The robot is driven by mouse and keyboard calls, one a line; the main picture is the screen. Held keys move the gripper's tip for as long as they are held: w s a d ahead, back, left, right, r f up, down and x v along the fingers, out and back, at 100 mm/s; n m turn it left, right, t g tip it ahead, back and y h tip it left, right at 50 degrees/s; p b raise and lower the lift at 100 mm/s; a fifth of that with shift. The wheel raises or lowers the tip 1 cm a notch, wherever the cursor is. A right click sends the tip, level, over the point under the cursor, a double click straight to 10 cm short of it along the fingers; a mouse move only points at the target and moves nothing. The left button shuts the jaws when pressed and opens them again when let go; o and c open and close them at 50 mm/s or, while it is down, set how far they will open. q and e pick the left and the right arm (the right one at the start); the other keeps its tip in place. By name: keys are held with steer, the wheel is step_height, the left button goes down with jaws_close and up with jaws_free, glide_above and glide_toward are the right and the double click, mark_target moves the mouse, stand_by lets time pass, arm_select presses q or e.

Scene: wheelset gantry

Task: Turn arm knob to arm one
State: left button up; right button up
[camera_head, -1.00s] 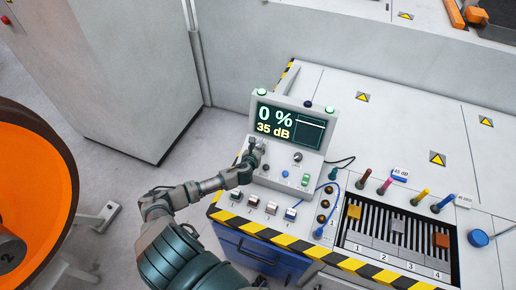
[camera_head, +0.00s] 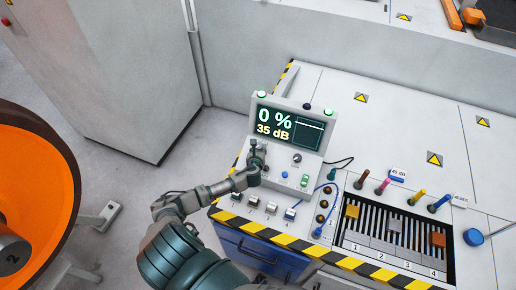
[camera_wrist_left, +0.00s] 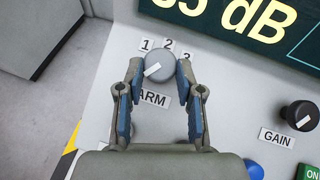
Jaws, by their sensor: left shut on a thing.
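The arm knob (camera_wrist_left: 160,68) is a round grey knob above the label ARM, with labels 1, 2 and 3 around its upper side. Its white mark slants from lower left to upper right. My left gripper (camera_wrist_left: 159,72) has its fingers on both sides of the knob, shut on it. In the head view, my left gripper (camera_head: 257,155) is at the left part of the control box (camera_head: 291,177), below its screen (camera_head: 289,126), and hides the knob. The screen reads 0 % and 35 dB. My right gripper is not in view.
The gain knob (camera_wrist_left: 299,115) is to the right of the arm knob, with a blue button (camera_wrist_left: 253,168) and a green ON switch (camera_wrist_left: 310,171) lower down. Switches, coloured probes (camera_head: 362,178) and a slotted tray (camera_head: 393,248) are on the bench. A grey cabinet stands at left.

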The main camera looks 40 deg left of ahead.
arm_select(q)
steer(key=shift+d+f+n+p, duration=0.15)
steer(key=shift+n+p, duration=0.15)
steer(key=shift+n, duration=0.2)
steer(key=shift+n+g+y+p, duration=0.5)
steer(key=shift+n+g+p, duration=0.1)
steer(key=shift+n, duration=0.1)
steer(key=shift+w+d+n+g+y+p, duration=0.15)
steer(key=shift+n+g+y+p, duration=0.15)
steer(key=shift+n+g+p, duration=0.45)
steer(key=shift+n, duration=0.25)
steer(key=shift+d+n+g+y+p, duration=0.1)
steer(key=shift+n+g+y+p, duration=0.3)
steer(key=shift+n, duration=0.4)
steer(key=shift+w+n+g, duration=0.1)
steer(key=shift+n+g, duration=0.15)
steer(key=shift+n, duration=0.15)
steer(key=shift+f+n+g+p, duration=0.1)
steer(key=shift+n+g+p, duration=0.2)
steer(key=shift+n+p, duration=0.1)
stand_by(2.4)
steer(key=o, duration=1.2)
steer(key=shift+w, duration=0.1)
steer(key=shift+w+a, duration=0.25)
